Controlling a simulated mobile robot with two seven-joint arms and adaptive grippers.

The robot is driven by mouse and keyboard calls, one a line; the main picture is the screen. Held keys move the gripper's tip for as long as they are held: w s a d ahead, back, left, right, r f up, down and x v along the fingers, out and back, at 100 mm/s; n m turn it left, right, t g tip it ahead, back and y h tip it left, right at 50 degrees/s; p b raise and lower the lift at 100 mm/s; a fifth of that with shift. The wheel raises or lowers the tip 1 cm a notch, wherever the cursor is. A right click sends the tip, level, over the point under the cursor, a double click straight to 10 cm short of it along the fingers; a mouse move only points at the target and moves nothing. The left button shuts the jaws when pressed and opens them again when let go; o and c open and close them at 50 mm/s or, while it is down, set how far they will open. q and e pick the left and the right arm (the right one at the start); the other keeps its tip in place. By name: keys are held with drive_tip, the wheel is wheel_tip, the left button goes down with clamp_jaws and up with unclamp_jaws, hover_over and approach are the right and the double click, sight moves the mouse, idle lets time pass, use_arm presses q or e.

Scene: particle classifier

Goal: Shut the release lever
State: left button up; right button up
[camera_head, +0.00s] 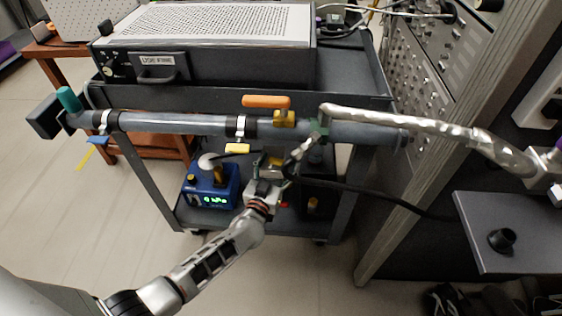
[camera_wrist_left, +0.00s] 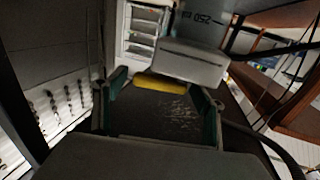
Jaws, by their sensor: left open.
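A grey pipe (camera_head: 185,124) runs across the front of a cart. An orange handle (camera_head: 265,101) lies along its top, beside a yellow fitting (camera_head: 285,118). A small yellow tab (camera_head: 238,148) shows just below the pipe. Which of these is the release lever I cannot tell for sure. My left gripper (camera_head: 270,166) is below the pipe, right of the yellow tab. In the left wrist view my left gripper (camera_wrist_left: 160,92) is open, with a yellow bar (camera_wrist_left: 160,82) across the gap between its fingertips; contact is unclear.
A perforated instrument box (camera_head: 215,25) stands on the cart's top. A blue device with a lit display (camera_head: 210,188) sits on the lower shelf. The floor at left is open.

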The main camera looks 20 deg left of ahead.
use_arm(q)
drive_tip(key=shift+w, duration=0.2)
drive_tip(key=c, duration=1.1)
drive_tip(key=shift+w+r+n+y, duration=0.25)
drive_tip(key=shift+n+y, duration=0.15)
drive_tip(key=shift+y, duration=0.2)
drive_tip(key=shift+n+y+p, duration=0.3)
drive_tip(key=shift+y, duration=0.2)
drive_tip(key=shift+w+f+n+y, duration=0.1)
drive_tip(key=shift+n+y, duration=0.5)
drive_tip(key=shift+y, duration=0.1)
drive_tip(key=shift+g+y, duration=0.3)
drive_tip(key=shift+a+n+y, duration=0.1)
drive_tip(key=shift+n+y, duration=0.2)
use_arm(e)
drive_tip(key=shift+d+f, duration=0.15)
drive_tip(key=shift+d, duration=0.05)
